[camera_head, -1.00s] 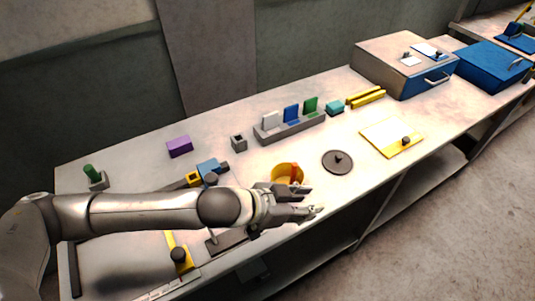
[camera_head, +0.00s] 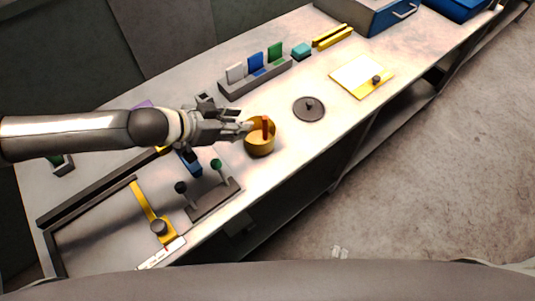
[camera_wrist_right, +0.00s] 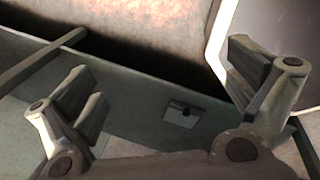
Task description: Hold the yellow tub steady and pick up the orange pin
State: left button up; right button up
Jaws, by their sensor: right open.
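The yellow tub (camera_head: 260,147) stands on the bench near its front edge in the head view. The orange pin (camera_head: 265,126) shows inside it, upright or slightly tilted, its top near the rim. My left gripper (camera_head: 244,126) is at the tub's left side, fingertips at or just over the rim. Whether they touch or grip the wall cannot be told. My right gripper (camera_wrist_right: 165,72) shows only in the right wrist view, its fingers wide apart with nothing between them. Neither tub nor pin is in that view.
A dark round lid (camera_head: 309,108) lies right of the tub. A lever box (camera_head: 215,199) stands in front left. A grey rack (camera_head: 255,79) with coloured plates is behind. A yellow-edged board (camera_head: 361,77) lies further right. Bare bench surrounds the lid.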

jog(key=w+a+r+n+t+h, duration=0.1)
jog(key=w+a+r+n+t, duration=0.1)
jog(key=w+r+n, duration=0.7)
jog(key=w+a+r+n+t+h, duration=0.1)
jog(key=w+r+n+t, duration=0.4)
jog(key=r, duration=0.8)
jog(key=w+a+r+n+h, duration=0.1)
jog(key=w+a+r+n, duration=0.1)
jog(key=w+r+n, duration=0.7)
jog(key=s+a+r+n+t+y, duration=0.1)
jog(key=a+r+t+y, duration=0.2)
jog(key=a+r, duration=0.4)
jog(key=n+y, duration=0.2)
jog(key=y, duration=0.2)
send_near(256, 129)
jog(key=v, duration=0.5)
jog(key=shift+s+d+f, duration=0.15)
jog(key=shift+s+d, duration=0.05)
jog(key=shift+s, duration=0.05)
jog(key=shift+w+a+t, duration=0.15)
jog(key=shift+a+t, duration=0.15)
jog(key=shift+w+a+f, duration=0.1)
jog(key=shift+w+f, duration=0.05)
jog(key=shift+w, duration=0.15)
jog(key=x, duration=0.9)
jog(key=shift+w+f, duration=0.2)
jog(key=shift+w, duration=0.1)
jog(key=shift+c, duration=0.3)
